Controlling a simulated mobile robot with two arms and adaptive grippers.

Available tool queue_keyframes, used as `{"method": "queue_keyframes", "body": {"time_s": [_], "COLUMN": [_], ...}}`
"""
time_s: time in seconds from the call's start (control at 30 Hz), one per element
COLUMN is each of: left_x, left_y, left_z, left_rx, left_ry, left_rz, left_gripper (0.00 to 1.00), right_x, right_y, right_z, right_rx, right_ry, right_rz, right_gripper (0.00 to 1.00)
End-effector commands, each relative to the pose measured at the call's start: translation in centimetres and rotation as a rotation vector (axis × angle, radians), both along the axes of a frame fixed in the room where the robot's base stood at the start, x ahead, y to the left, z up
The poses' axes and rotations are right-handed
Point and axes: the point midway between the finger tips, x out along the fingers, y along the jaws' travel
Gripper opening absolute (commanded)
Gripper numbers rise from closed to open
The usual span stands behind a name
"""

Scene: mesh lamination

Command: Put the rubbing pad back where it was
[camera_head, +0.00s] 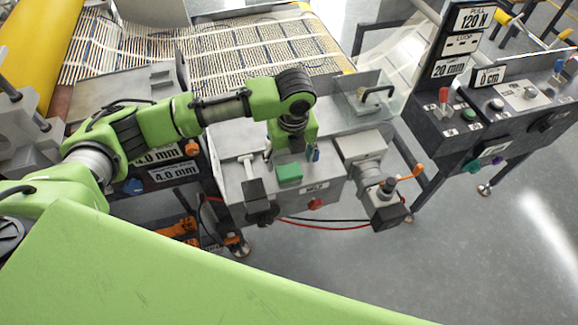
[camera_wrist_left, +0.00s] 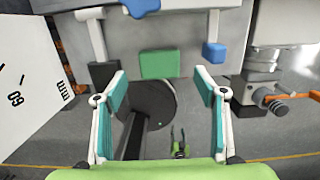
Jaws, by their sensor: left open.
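A green rectangular block (camera_head: 289,173), which looks like the rubbing pad, sits on the front edge of the grey machine (camera_head: 235,185). It also shows in the left wrist view (camera_wrist_left: 160,64), flat against the grey surface. My left gripper (camera_wrist_left: 160,77) is open, with its teal fingers spread left and right just short of the green block. Nothing is between the fingers. In the head view my left wrist hangs over the machine top behind the block and hides the fingers. My right gripper is in neither view.
A black-ended lever (camera_head: 255,190) stands left of the block, and a blue piece (camera_wrist_left: 215,52) lies to its right. A clamp unit with an orange handle (camera_head: 410,173) juts out at the right. Patterned mesh (camera_head: 220,50) lies behind. A control panel (camera_head: 470,115) stands far right.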

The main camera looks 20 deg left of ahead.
Motion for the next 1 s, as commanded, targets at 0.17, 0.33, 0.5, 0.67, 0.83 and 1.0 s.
{"method": "queue_keyframes", "body": {"time_s": [0.17,0.33,0.5,0.67,0.83,1.0], "left_x": [-0.3,-0.6,-0.7,-0.7,-0.7,-0.8], "left_y": [-0.2,-0.4,-0.5,-0.5,-0.5,-0.5], "left_z": [3.7,5.9,6.8,6.8,6.8,6.7], "left_rx": [0.0,0.0,0.001,0.001,0.0,-0.001], "left_ry": [-0.004,0.0,0.001,0.001,0.001,0.002], "left_rz": [-0.001,-0.001,0.0,0.0,0.0,0.001], "left_gripper": [0.65,0.65,0.65,0.65,0.65,0.65], "right_x": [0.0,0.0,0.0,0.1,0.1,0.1], "right_y": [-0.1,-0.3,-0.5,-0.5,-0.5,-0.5], "right_z": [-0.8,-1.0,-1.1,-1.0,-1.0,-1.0], "right_rx": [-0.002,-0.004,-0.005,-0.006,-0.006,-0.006], "right_ry": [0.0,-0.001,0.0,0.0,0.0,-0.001], "right_rz": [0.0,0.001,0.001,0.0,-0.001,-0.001], "right_gripper": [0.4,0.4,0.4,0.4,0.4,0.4]}}
